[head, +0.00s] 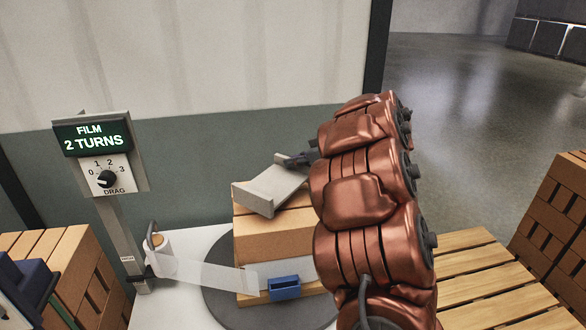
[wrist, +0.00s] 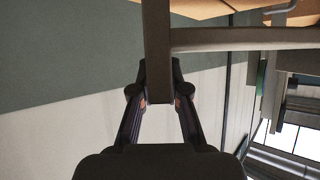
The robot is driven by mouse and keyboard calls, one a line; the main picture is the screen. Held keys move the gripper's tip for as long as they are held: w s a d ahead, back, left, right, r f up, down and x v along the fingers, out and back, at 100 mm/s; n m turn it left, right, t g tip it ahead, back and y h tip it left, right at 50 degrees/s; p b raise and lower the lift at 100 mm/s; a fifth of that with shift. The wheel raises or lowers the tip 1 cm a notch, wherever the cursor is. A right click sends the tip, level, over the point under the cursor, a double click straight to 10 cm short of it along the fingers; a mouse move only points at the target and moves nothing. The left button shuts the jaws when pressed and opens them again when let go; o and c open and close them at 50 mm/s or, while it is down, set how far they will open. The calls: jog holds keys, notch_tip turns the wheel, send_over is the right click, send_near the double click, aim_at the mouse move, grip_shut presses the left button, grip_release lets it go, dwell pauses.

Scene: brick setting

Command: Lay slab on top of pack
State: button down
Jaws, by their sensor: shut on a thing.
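The slab (head: 270,190) is a pale grey flat piece with raised edges, tilted in the head view over the top of the pack. It also shows edge-on in the wrist view (wrist: 157,35). My gripper (head: 297,160) is shut on its far edge; the fingers also show in the wrist view (wrist: 160,98). The pack (head: 270,242) is a stack of tan blocks with pale film round its lower part and a blue clip (head: 284,288) on its front. Whether the slab touches the pack I cannot tell. My arm hides the pack's right side.
The pack stands on a dark round turntable (head: 219,305). A film roll (head: 158,246) at left has film running to the pack. A post carries a "FILM 2 TURNS" sign (head: 92,136) and dial. Brick stacks stand left (head: 88,270) and right (head: 550,225); a wooden pallet (head: 490,285) lies right.

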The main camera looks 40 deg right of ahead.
aim_at(294, 170)
jog(key=shift+w+d, duration=0.15)
jog(key=shift+w, duration=0.3)
jog(key=shift+f, duration=1.7)
jog(key=shift+f+p, duration=0.1)
jog(key=shift+p, duration=0.25)
jog(key=c, duration=1.2)
grip_release()
jog(key=shift+f, duration=0.1)
jog(key=shift+s, duration=0.1)
jog(key=shift+b+v, duration=0.95)
jog(key=shift+v, duration=5.05)
